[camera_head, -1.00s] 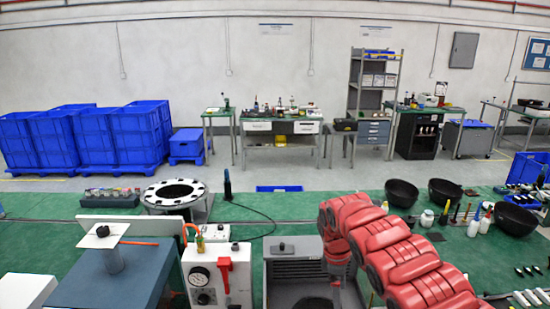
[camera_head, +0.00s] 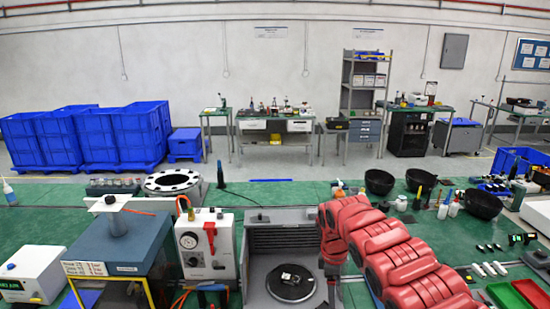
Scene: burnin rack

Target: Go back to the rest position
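My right arm, red and segmented, comes in from the lower right and bends down beside a grey box-shaped fixture. Its lower end, with my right gripper (camera_head: 334,288), is small and partly cut off by the bottom edge, so I cannot see whether the fingers are open. No held object is visible there. The grey fixture (camera_head: 282,219) has a dark round plate (camera_head: 290,282) with a small item on it, just left of the arm's lower end. My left arm and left gripper are not in view.
A white gauge box (camera_head: 208,245) with a red lever and a blue-grey chamber (camera_head: 120,245) stand left of the fixture. Black bowls (camera_head: 483,204), bottles and tools lie on the right of the green bench. Green and red trays (camera_head: 508,296) are at lower right.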

